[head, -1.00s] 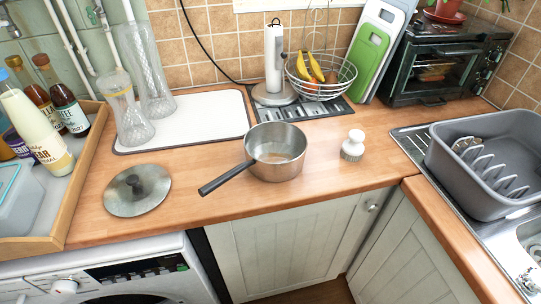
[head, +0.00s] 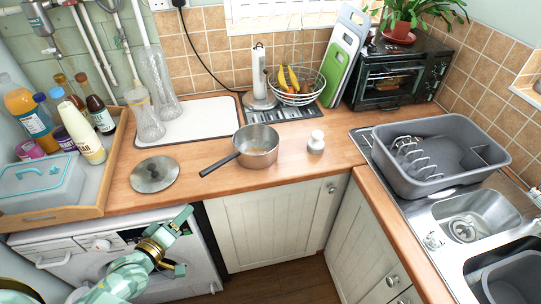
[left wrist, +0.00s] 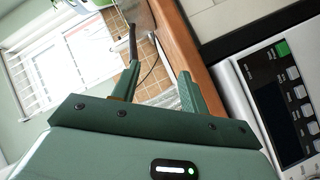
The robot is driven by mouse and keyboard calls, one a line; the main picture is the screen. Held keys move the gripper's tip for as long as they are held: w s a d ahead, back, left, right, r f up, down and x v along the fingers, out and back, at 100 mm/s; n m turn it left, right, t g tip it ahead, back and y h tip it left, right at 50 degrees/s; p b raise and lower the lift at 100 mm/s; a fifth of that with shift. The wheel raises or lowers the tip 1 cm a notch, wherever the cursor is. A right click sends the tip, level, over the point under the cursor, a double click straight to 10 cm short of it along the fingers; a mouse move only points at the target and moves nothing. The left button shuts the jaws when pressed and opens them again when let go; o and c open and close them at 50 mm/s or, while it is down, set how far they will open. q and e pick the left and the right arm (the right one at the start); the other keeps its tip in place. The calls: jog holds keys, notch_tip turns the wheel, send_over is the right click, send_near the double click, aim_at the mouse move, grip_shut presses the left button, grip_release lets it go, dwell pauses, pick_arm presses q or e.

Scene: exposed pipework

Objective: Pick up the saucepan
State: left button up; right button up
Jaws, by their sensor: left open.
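The saucepan (head: 262,153) is a metal pan standing upright on the wooden worktop, with its dark handle (head: 219,163) pointing to the front left. A round metal lid with a dark knob (head: 155,174) lies on the worktop to its left. My left gripper (head: 181,243) is open and empty, low in front of the washing machine, apart from the saucepan and nearer to me. Its two green fingers (left wrist: 158,72) stand apart in the left wrist view. A dark bar beyond one fingertip there may be the handle; I cannot tell. My right gripper is not in view.
A white shaker (head: 316,142) stands just right of the saucepan. A wooden tray (head: 112,177) with bottles is at left. The fruit basket (head: 296,97) is behind, and a grey dish rack (head: 440,185) and sink are at right. The worktop before the saucepan is clear.

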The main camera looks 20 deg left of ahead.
pick_arm(q)
notch_tip(320, 180, up, 4)
jog(key=w+d+n+t, duration=0.1)
jog(key=d+n, duration=0.1)
jog(key=n, duration=0.1)
jog(key=n+b, duration=0.2)
send_near(217, 166)
jog(key=shift+m+t, duration=0.3)
jog(key=w+f+b, duration=0.1)
jog(key=w+b, duration=0.1)
jog(key=w, duration=0.1)
jog(key=w+b, duration=0.2)
jog(key=w, duration=0.1)
jog(key=w+f+b, duration=0.1)
jog(key=w+b, duration=0.2)
jog(key=shift+w+d+f, duration=0.3)
jog(key=shift+d, duration=0.05)
jog(key=shift+w, duration=0.3)
jog(key=shift+s+r, duration=0.1)
jog(key=shift+r, duration=0.15)
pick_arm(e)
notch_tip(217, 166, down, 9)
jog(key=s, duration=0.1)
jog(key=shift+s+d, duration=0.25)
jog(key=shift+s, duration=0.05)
pick_arm(q)
grip_shut()
